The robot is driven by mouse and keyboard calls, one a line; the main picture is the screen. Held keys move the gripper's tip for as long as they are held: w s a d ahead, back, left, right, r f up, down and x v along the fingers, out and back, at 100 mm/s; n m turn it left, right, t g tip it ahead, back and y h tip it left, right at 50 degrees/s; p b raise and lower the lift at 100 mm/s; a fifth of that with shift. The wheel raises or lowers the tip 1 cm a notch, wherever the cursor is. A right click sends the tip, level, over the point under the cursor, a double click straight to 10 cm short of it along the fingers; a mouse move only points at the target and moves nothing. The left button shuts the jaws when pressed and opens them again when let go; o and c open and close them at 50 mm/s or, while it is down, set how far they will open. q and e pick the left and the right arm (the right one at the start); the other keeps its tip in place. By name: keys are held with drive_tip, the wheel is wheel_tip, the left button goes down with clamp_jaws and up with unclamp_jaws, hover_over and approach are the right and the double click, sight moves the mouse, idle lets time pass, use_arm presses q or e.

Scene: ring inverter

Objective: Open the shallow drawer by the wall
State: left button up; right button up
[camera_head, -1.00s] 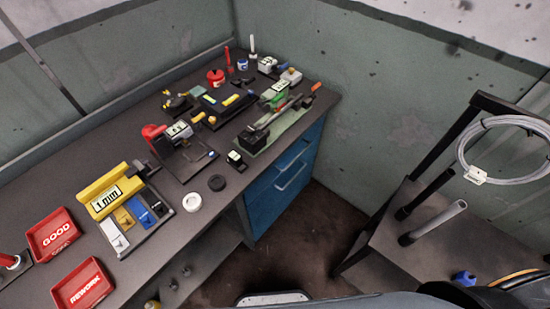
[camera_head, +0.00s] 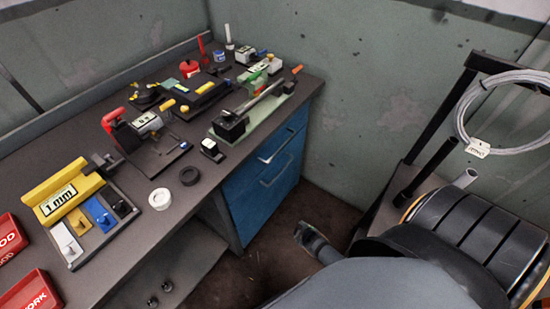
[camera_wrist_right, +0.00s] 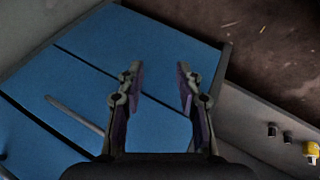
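The blue drawer unit (camera_head: 255,190) stands under the right end of the bench, by the wall. One handle (camera_wrist_right: 75,115) shows left of the fingers, touching neither. My left gripper is not in view.
A dark rack (camera_head: 437,130) with a coiled cable (camera_head: 462,115) stands at the right. Brown floor (camera_head: 325,205) between unit and rack is clear.

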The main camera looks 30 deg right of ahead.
drive_tip(key=w+r+n+t+b, duration=0.25)
drive_tip(key=w+b, duration=0.25)
drive_tip(key=w, duration=0.3)
drive_tip(key=n+t+h+b, duration=0.4)
drive_tip(key=n+t+b, duration=0.2)
drive_tip(key=b, duration=0.8)
approach(281, 148)
drive_tip(key=shift+m, duration=0.25)
drive_tip(key=x, duration=1)
drive_tip(key=shift+f+b, duration=0.35)
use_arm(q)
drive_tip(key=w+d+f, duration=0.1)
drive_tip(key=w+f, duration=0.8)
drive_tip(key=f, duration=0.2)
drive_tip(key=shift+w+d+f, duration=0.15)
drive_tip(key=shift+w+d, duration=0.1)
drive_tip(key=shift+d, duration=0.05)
use_arm(e)
clamp_jaws()
